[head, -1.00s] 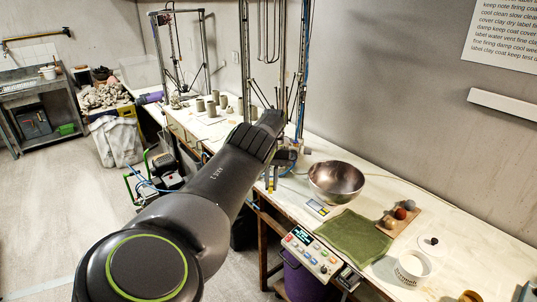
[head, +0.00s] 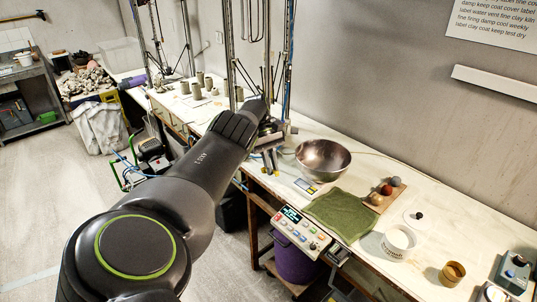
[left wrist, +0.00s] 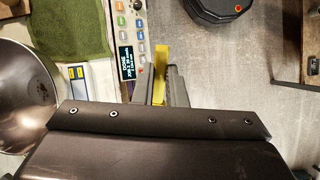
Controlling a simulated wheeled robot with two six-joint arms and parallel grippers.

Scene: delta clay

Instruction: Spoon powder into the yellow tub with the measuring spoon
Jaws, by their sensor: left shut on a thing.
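My left gripper (head: 269,163) is at the table's front edge, left of the metal bowl, in the head view. In the left wrist view its fingers (left wrist: 161,88) are shut on a narrow yellow strip (left wrist: 161,62). This may be the measuring spoon's handle; no spoon bowl can be made out. A small ochre-yellow tub (head: 452,274) stands at the table's lower right, far from this gripper. A white tub (head: 397,246) stands to its upper left. I cannot tell which holds powder. My right gripper is not in view.
A metal bowl (head: 323,160), green cloth (head: 342,215), board with several balls (head: 376,199) and white lid (head: 413,221) lie on the table. A button panel (head: 300,232) juts from the front edge. A blue-grey device (head: 515,270) stands far right.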

